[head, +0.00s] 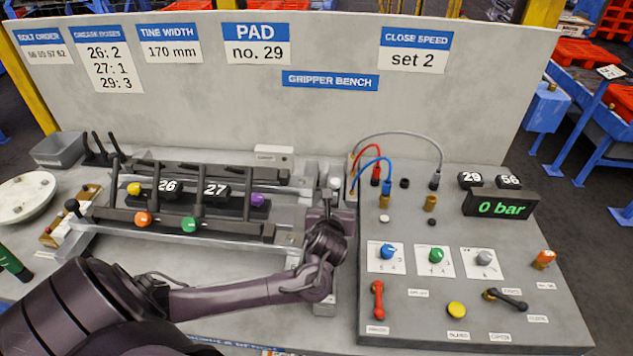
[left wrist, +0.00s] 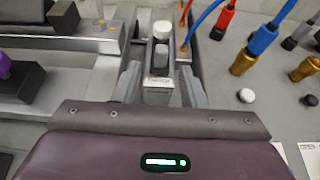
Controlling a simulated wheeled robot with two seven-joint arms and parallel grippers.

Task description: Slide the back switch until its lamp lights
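My left gripper (head: 328,212) reaches in over the gap between the clamp rails and the sloped control panel. In the left wrist view its two grey fingers (left wrist: 162,85) stand apart, with a narrow grey block (left wrist: 157,98) with a small label between them. Gaps show on both sides of the block, so I see no grip. A white round cap (left wrist: 162,30) stands on a dark piece just beyond; it looks unlit. I cannot tell for certain which part is the back switch's slider or its lamp. My right gripper is out of view.
The control panel (head: 465,325) carries knobs, a red lever (head: 378,300), a yellow button (head: 456,309) and a "0 bar" display (head: 501,208). Blue and red hoses (head: 374,164) loop close beside the gripper. Rails with black blocks (head: 168,190) lie left. A grey wall (head: 300,110) closes the back.

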